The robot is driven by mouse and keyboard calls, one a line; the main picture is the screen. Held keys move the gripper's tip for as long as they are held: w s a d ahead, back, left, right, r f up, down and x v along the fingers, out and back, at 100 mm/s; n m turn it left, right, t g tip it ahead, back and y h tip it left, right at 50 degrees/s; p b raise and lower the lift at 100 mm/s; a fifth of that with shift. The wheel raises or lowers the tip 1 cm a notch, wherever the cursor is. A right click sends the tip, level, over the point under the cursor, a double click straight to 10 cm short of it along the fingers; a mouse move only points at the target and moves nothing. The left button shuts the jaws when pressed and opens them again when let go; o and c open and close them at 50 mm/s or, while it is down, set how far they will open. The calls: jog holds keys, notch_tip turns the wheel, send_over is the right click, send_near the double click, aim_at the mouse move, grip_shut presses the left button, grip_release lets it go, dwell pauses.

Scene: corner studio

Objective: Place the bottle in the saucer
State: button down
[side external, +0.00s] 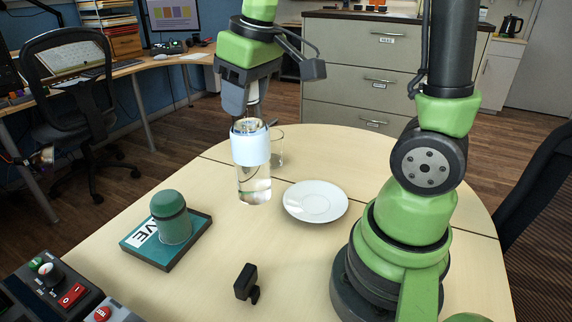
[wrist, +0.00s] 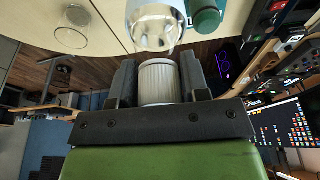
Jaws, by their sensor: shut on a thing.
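A clear bottle with a pale blue-white band (side external: 251,148) hangs upright from my gripper (side external: 246,106), above the table. In the wrist view my gripper (wrist: 158,85) has its two dark fingers shut on the bottle's ribbed light cap (wrist: 159,80), and the clear body extends beyond it. The white saucer (side external: 315,201) lies empty on the table, to the right of the bottle in the side view. It cannot be made out in the wrist view.
A clear glass (side external: 277,148) stands behind the bottle. A green lidded container (side external: 171,217) stands on a green book (side external: 190,246) at the left. A small black object (side external: 246,283) is near the front. A control box (side external: 62,290) is front left.

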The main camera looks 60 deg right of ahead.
jog(key=s+d+m+h, duration=0.1)
jog(key=s+d+m, duration=0.6)
jog(key=d, duration=0.6)
notch_tip(320, 180, down, 9)
jog(key=n, duration=0.1)
jog(key=shift+s, duration=0.4)
jog(key=shift+d+f, duration=0.1)
jog(key=shift+f, duration=0.1)
jog(key=c, duration=0.6)
grip_release()
jog(key=shift+g, duration=0.3)
